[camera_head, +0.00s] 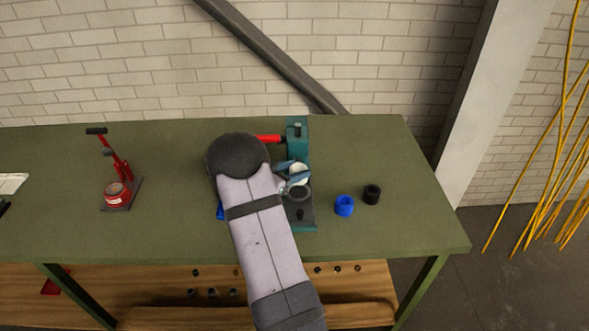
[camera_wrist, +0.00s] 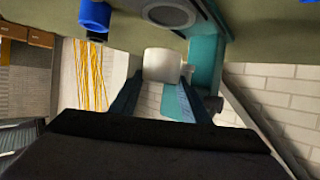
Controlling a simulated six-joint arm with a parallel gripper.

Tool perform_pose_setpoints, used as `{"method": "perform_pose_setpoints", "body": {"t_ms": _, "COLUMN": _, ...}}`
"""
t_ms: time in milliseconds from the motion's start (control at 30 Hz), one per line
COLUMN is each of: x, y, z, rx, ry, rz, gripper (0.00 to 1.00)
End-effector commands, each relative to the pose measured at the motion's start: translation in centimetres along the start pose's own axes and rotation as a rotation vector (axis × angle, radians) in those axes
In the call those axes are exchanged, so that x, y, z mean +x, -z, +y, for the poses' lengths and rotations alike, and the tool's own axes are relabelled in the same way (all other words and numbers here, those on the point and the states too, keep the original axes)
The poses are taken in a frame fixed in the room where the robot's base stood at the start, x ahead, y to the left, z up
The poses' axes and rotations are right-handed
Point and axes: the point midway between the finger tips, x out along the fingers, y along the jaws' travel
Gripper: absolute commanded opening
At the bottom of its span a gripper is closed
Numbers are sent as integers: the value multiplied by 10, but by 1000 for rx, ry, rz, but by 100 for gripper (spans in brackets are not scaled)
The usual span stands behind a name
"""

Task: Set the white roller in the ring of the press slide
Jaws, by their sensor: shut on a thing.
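The white roller (camera_head: 299,172) is in my gripper (camera_head: 290,176), beside the teal press (camera_head: 297,131). In the wrist view the roller (camera_wrist: 162,64) sits between the tips of the two blue fingers (camera_wrist: 155,88), which are shut on it. The dark ring of the press slide (camera_head: 299,193) is just in front of the roller in the head view. In the wrist view the grey ring (camera_wrist: 187,17) shows at the top, beyond the roller and apart from it in the picture. My arm hides part of the press's left side.
A blue cylinder (camera_head: 344,206) and a black cylinder (camera_head: 372,194) stand right of the press on the green table (camera_head: 410,225). A red lever (camera_head: 268,138) sticks out left from the press.

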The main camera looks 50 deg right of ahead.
Motion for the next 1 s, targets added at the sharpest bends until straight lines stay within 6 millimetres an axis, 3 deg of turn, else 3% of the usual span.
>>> {"method": "perform_pose_setpoints", "body": {"t_ms": 533, "x": 15, "y": -36, "z": 0, "rx": -1, "ry": 0, "rz": 0, "gripper": 18}}
{"method": "perform_pose_setpoints", "body": {"t_ms": 1000, "x": 17, "y": -40, "z": 0, "rx": 0, "ry": 0, "rz": 1, "gripper": 18}}
